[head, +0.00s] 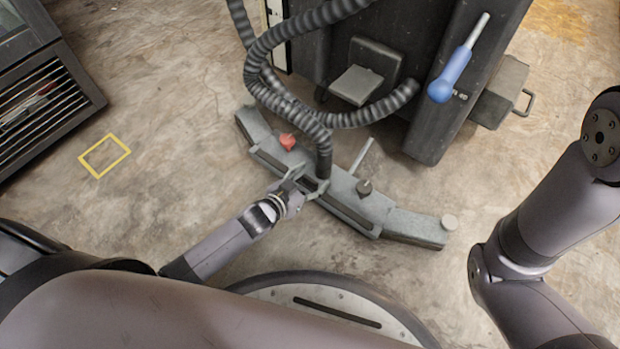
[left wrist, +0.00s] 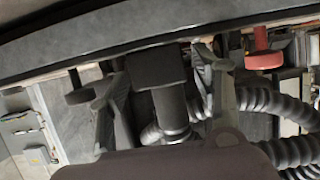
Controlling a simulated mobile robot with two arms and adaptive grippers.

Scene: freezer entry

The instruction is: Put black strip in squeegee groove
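The squeegee (head: 412,226) is a long grey curved bar on the floor, with a ribbed hose joining its middle. A dark narrow band (head: 345,211) runs along its near side; I cannot tell if this is the black strip or whether it sits in a groove. My left gripper (head: 303,187) is at the middle of the squeegee's near side. In the left wrist view its two fingers (left wrist: 162,85) are spread apart near the grey bar (left wrist: 150,33), with a dark block and hose pipe showing between them. My right arm shows, but its gripper is out of view.
A dark machine (head: 440,120) with a blue-handled lever (head: 450,76) stands behind the squeegee. The ribbed hose (head: 262,65) loops over the left gripper's area. A dark slatted unit (head: 45,100) stands at far left. Floor around the yellow square (head: 104,155) is clear.

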